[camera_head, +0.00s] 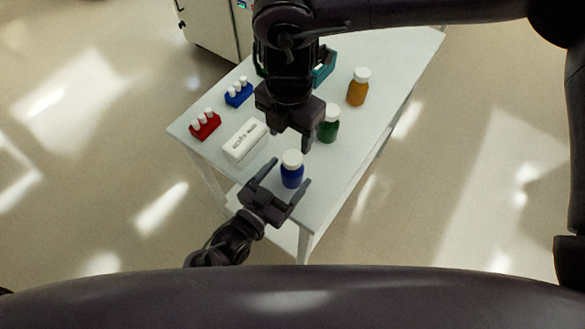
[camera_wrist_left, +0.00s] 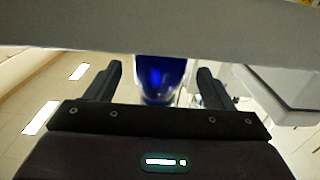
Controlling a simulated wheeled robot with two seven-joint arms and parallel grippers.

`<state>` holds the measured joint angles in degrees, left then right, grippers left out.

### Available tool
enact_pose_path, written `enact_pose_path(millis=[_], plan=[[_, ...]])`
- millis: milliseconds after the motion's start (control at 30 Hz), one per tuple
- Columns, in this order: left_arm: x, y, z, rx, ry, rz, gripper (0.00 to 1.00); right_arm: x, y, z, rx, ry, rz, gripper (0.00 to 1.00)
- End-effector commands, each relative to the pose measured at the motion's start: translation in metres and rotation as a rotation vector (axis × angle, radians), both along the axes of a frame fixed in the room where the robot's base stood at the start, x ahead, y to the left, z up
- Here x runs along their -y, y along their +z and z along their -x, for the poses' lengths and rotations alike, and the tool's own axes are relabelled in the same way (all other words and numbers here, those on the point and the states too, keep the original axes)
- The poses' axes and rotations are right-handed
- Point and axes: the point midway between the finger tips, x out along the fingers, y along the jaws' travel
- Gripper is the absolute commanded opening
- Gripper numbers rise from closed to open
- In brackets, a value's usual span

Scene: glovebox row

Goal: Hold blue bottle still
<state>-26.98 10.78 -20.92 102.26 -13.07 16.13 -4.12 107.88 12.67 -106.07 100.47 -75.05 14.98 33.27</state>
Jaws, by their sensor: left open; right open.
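The blue bottle (camera_head: 291,174) with a white cap stands upright near the front corner of the white table. My left gripper (camera_head: 289,184) is open, with its fingers on either side of the blue bottle in the head view. In the left wrist view the bottle (camera_wrist_left: 161,75) shows between the two open fingers (camera_wrist_left: 160,78), with a gap on each side. A pale surface hides the bottle's upper part there. My right gripper (camera_head: 292,143) is open and points down above the table, just behind the bottle's white cap.
A green bottle (camera_head: 328,128) stands close to my right gripper, and an orange bottle (camera_head: 358,90) is farther back. A white box (camera_head: 245,140), a red rack (camera_head: 205,128), a blue rack (camera_head: 239,97) and a teal bin (camera_head: 325,66) are on the table (camera_head: 395,58).

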Motion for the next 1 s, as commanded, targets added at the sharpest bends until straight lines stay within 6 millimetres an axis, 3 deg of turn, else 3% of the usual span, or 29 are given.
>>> enact_pose_path(millis=[233, 633, 1000], plan=[[0.018, 0.001, -0.026, 0.001, 0.0, 0.002, 0.76, 0.0, 0.0, 0.0, 0.0, -0.001, 0.0, 0.56], [0.023, 0.001, -0.031, 0.0, -0.001, 0.0, 0.74, 0.0, 0.0, 0.0, 0.0, 0.0, 0.0, 0.56], [0.022, 0.001, -0.031, 0.0, 0.0, 0.0, 0.26, 0.0, 0.0, 0.0, 0.0, -0.001, 0.0, 0.56]])
